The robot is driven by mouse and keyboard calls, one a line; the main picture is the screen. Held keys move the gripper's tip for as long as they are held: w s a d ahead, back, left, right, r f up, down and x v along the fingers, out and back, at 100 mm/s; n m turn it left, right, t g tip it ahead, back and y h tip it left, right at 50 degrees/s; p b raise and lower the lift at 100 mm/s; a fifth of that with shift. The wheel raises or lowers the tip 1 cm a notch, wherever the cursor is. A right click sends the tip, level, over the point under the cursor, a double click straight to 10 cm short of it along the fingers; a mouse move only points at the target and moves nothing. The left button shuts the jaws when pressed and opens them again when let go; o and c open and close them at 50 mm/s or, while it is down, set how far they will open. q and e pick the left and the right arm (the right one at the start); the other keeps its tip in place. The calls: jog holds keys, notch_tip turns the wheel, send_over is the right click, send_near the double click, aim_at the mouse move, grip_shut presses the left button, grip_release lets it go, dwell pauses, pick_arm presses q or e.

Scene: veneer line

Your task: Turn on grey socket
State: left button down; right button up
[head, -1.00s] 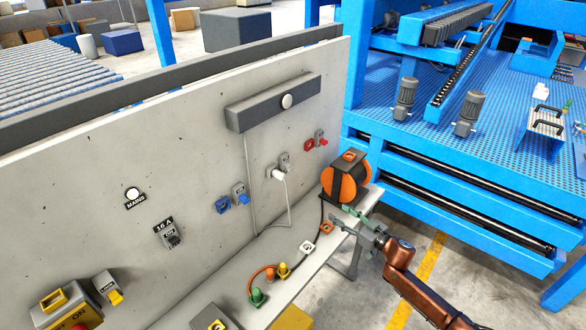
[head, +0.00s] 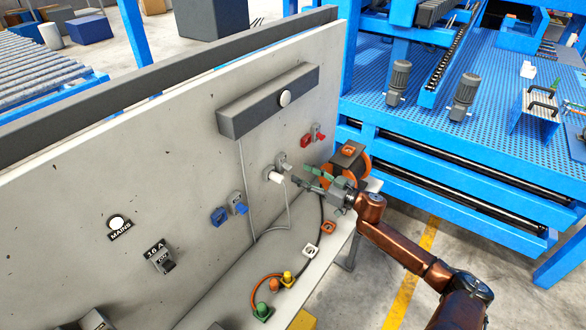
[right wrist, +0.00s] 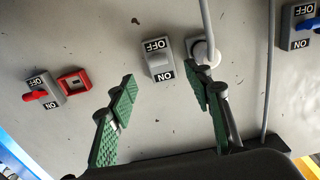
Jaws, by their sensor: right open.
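The grey socket's switch (head: 283,160) is on the wall panel, with a white plug (head: 277,177) in the outlet beside it. In the right wrist view the grey switch (right wrist: 157,61) shows OFF and ON labels upside down; I cannot tell its lever position clearly. The white plug and its cable (right wrist: 204,50) are just right of it there. My right gripper (head: 306,177) is open and empty, its green-padded fingers pointing at the panel. In the wrist view its fingertips (right wrist: 165,84) are spread on either side of the switch, seemingly short of it.
A red switch and socket (head: 312,135) are right of the grey one, a blue pair (head: 229,209) left. A grey cable (head: 246,190) hangs down the panel. The shelf (head: 318,270) below holds coloured plugs.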

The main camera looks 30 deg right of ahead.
aim_at(290, 167)
jog(key=x, duration=0.4)
jog(key=shift+w, duration=0.35)
jog(key=shift+w+a+f, duration=0.1)
jog(key=shift+w, duration=0.05)
jog(key=c, duration=1.1)
pick_arm(q)
jog(key=shift+s+r, duration=0.1)
jog(key=shift+s, duration=0.05)
